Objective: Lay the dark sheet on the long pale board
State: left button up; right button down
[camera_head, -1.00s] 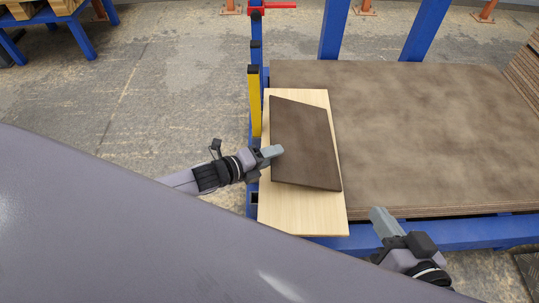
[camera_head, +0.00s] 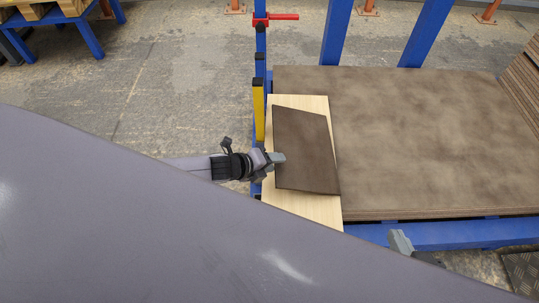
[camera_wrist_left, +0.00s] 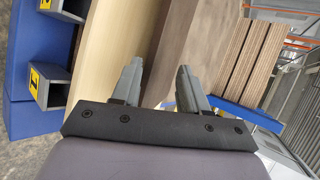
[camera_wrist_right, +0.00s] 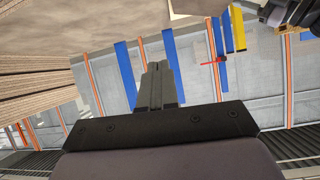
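The dark brown sheet (camera_head: 305,150) shows over the long pale board (camera_head: 300,208), slightly skewed to it, with pale wood bare at both ends. I cannot tell whether it lies flat on the board. My left gripper (camera_head: 279,159) is at the sheet's left edge. In the left wrist view its fingers (camera_wrist_left: 157,72) stand apart, with the pale board (camera_wrist_left: 105,35) and a brown surface (camera_wrist_left: 172,45) beyond them. My right gripper (camera_head: 401,242) is low, right of the board, partly hidden by my body. In the right wrist view its fingers (camera_wrist_right: 158,85) are together and empty.
A large brown panel stack (camera_head: 430,140) lies on a blue frame (camera_head: 450,235) right of the pale board. Blue posts (camera_head: 425,30), a yellow post (camera_head: 258,110) and a red handle (camera_head: 275,17) stand behind and beside it.

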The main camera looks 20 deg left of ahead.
pick_arm(q)
jog(key=g+y+p, duration=0.2)
jog(key=g+p, duration=0.1)
jog(key=shift+a+r, duration=0.1)
jog(key=shift+r, duration=0.2)
pick_arm(e)
jog(key=d, duration=0.1)
jog(key=s+d+f, duration=0.1)
jog(key=d+h, duration=0.1)
jog(key=shift+s+d+f+m+g, duration=0.1)
jog(key=shift+s+f+m+g, duration=0.2)
jog(key=shift+m+g, duration=0.1)
pick_arm(q)
jog(key=shift+s+g, duration=0.1)
jog(key=shift+g, duration=0.2)
pick_arm(e)
jog(key=shift+r, duration=0.1)
pick_arm(q)
jog(key=shift+a+y, duration=0.15)
jog(key=shift+y, duration=0.15)
pick_arm(e)
jog(key=shift+w+a+r, duration=0.1)
jog(key=shift+a+r, duration=0.1)
jog(key=shift+r, duration=0.05)
pick_arm(q)
jog(key=shift+s, duration=0.1)
